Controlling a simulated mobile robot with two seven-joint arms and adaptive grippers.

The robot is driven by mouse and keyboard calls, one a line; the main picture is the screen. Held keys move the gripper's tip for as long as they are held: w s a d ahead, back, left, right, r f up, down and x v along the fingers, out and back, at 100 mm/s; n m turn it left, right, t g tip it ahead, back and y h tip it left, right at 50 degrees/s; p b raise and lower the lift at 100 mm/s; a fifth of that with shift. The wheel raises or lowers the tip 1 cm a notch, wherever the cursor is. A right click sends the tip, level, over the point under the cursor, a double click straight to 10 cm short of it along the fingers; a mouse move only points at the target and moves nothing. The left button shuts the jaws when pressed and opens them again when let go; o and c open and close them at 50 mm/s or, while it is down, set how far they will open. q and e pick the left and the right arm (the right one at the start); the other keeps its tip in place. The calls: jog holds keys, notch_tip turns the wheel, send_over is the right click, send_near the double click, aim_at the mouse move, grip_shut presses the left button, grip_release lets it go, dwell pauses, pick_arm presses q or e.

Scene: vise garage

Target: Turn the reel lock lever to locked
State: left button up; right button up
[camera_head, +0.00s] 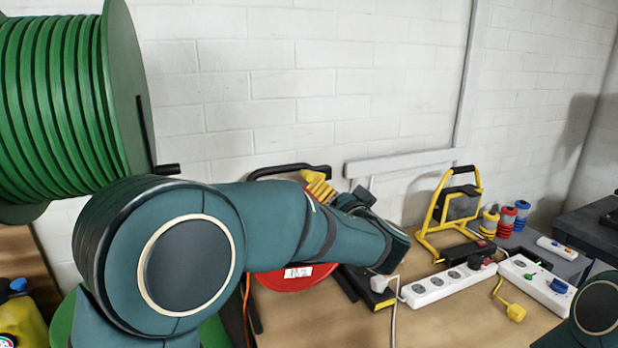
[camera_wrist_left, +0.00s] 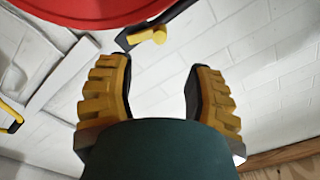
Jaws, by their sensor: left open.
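A red reel (camera_head: 292,279) with a white label stands on the workbench, mostly hidden behind my left arm. Its red disc (camera_wrist_left: 95,8) fills the top left of the left wrist view. A small lever with a yellow knob (camera_wrist_left: 150,37) shows beside the reel's black frame (camera_wrist_left: 172,12); I cannot tell its exact setting. My left gripper (camera_wrist_left: 157,75) has its yellow fingers apart and empty, with the lever just beyond the fingertips, apart from them. In the head view the left gripper (camera_head: 318,186) is partly hidden by the wrist. My right gripper is out of view.
A large green hose reel (camera_head: 60,100) is at upper left. On the workbench (camera_head: 340,325) are a yellow work lamp (camera_head: 428,222), white power strips (camera_head: 440,286) and several coloured spools (camera_head: 506,221). A white block wall (camera_head: 300,80) is close behind. Cables hang near the front.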

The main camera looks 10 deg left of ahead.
aim_at(310, 178)
pick_arm(q)
jog(key=x, duration=1)
jog(key=shift+w+a, duration=0.15)
jog(key=shift+w, duration=0.05)
jog(key=shift+c, duration=0.3)
grip_shut()
